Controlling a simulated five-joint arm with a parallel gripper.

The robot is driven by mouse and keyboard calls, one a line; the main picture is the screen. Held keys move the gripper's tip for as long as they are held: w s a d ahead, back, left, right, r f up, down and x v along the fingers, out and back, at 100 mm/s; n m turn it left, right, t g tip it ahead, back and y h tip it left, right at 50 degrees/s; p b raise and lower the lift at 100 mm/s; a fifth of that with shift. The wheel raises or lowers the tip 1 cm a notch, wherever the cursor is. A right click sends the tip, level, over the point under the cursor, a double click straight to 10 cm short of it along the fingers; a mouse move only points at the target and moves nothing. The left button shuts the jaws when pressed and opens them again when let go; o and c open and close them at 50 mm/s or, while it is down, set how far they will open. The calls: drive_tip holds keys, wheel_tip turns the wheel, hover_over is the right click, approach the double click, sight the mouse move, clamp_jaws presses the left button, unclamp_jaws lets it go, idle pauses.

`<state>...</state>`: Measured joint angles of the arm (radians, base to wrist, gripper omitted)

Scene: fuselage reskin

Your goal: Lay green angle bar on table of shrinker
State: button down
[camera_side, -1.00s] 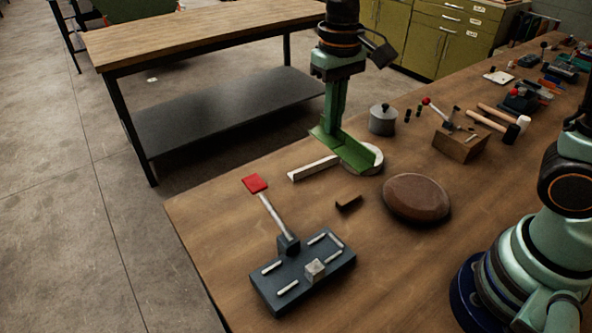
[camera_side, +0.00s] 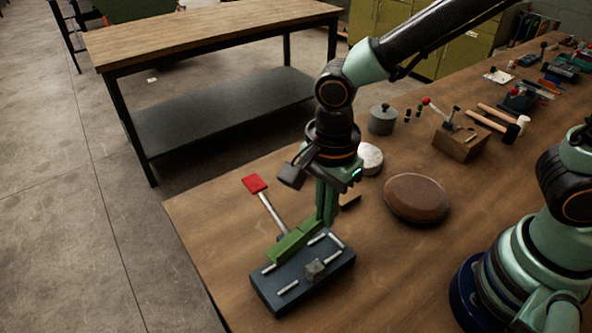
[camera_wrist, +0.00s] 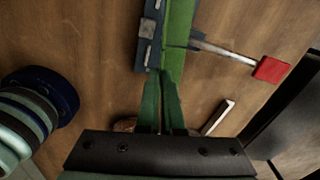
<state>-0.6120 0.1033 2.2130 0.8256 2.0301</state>
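The green angle bar (camera_side: 293,243) is held in my gripper (camera_side: 326,220), whose fingers are closed on its near end. The bar lies low along the far side of the shrinker (camera_side: 318,283), a dark blue-grey block with pale strips, a small metal block and a red-ended lever (camera_side: 254,184). I cannot tell whether the bar touches the shrinker's top. In the wrist view the bar (camera_wrist: 180,30) runs up from my fingertips (camera_wrist: 163,76), alongside the shrinker (camera_wrist: 147,40). The fingers hide the bar's gripped end.
A brown rounded form (camera_side: 417,197) lies right of my gripper, with a white disc (camera_side: 370,158) and grey pot (camera_side: 382,119) behind. A pale angle strip (camera_wrist: 218,117) shows in the wrist view. The bench (camera_side: 215,230) is clear left of the shrinker.

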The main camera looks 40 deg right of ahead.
drive_tip(key=shift+s+a+f+m, duration=0.15)
drive_tip(key=shift+s+f+m, duration=0.05)
drive_tip(key=shift+s+m, duration=0.2)
drive_tip(key=shift+s+a+f+m, duration=0.15)
drive_tip(key=shift+s+f+m, duration=0.1)
drive_tip(key=shift+m, duration=0.25)
hover_over(323, 259)
drive_tip(key=shift+f, duration=2.75)
drive_tip(key=shift+f, duration=0.65)
drive_tip(key=c, duration=1)
unclamp_jaws()
